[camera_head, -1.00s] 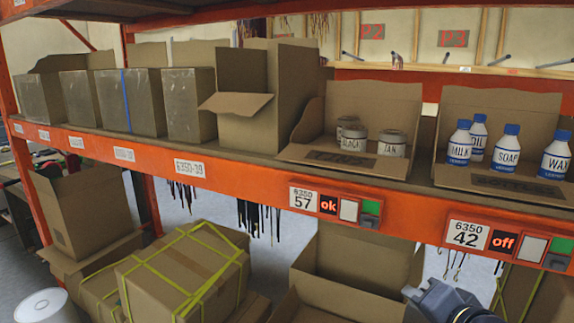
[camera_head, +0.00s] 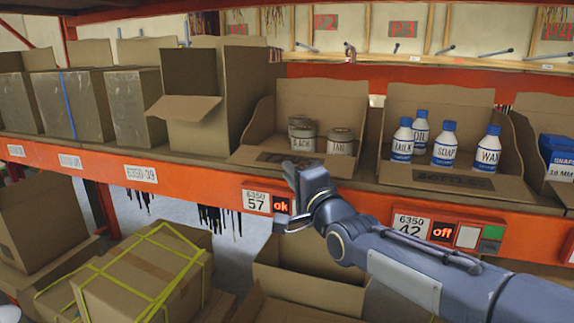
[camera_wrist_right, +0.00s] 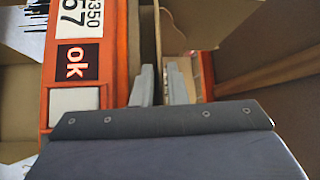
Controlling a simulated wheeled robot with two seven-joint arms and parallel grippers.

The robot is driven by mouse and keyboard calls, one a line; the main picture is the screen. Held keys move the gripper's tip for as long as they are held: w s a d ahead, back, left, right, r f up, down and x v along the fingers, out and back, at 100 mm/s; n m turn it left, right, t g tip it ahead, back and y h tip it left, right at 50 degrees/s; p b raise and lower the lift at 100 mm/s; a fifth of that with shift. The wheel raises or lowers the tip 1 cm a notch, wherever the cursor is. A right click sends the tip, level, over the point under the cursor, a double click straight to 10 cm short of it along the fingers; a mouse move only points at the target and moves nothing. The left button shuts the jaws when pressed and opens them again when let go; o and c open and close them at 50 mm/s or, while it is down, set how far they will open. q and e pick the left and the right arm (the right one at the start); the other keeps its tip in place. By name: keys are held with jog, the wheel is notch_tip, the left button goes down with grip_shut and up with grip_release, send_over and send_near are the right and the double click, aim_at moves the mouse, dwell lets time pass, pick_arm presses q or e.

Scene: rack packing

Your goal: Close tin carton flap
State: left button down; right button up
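My right gripper (camera_head: 284,194) is in front of the shelf beam, just below the flap, beside the "57 ok" label. In the right wrist view its two fingers (camera_wrist_right: 159,84) stand slightly apart, with a thin brown edge beyond the gap. I cannot tell whether they touch the flap. My left gripper is out of view.
A bottle carton (camera_head: 400,97) with its flap down stands right of the tin carton. A tall open box (camera_head: 198,82) stands left. The orange beam (camera_head: 190,182) runs along the shelf front. Strapped boxes (camera_head: 140,275) and open boxes (camera_head: 310,285) sit below.

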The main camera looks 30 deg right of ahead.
jog(key=shift+w+d+r, duration=0.1)
jog(key=shift+w, duration=0.7)
grip_shut()
dwell(0.7)
jog(key=shift+r, duration=0.1)
